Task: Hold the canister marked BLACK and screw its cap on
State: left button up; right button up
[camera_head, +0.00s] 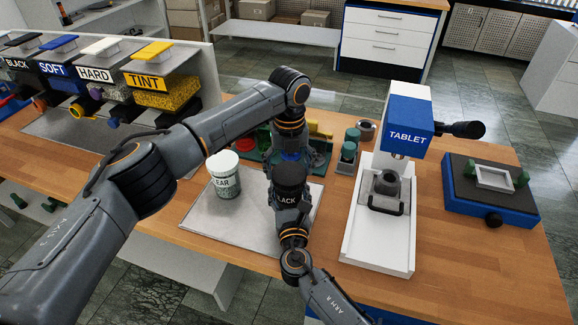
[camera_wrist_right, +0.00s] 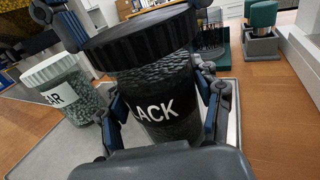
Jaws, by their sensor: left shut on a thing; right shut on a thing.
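The canister marked BLACK (camera_head: 286,200) stands on the grey mat in the head view, partly hidden by my grippers. In the right wrist view the dark canister (camera_wrist_right: 160,85) shows "LACK" on its label. Its ribbed black cap (camera_wrist_right: 135,36) sits over its mouth; I cannot tell how tight it is. My right gripper (camera_wrist_right: 165,112) is shut on the canister's body, one finger on each side. My left gripper (camera_head: 290,160) comes down from above and is shut on the cap (camera_head: 290,175). Its fingers also show beside the cap in the right wrist view.
A white-capped canister (camera_head: 224,176), its label partly reading "EAR", stands left on the mat (camera_head: 250,232). A green rack (camera_head: 318,160) is behind. A TABLET press (camera_head: 408,120) and a blue-based device (camera_head: 490,205) stand right. Marked dispensers (camera_head: 160,85) line the left.

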pick_arm(q)
jog(key=shift+f, duration=0.55)
dwell(0.4)
jog(key=m, duration=0.7)
jog(key=shift+a, duration=0.1)
jog(key=o, duration=0.8)
jog(key=shift+c, duration=0.2)
jog(key=shift+r, duration=2.25)
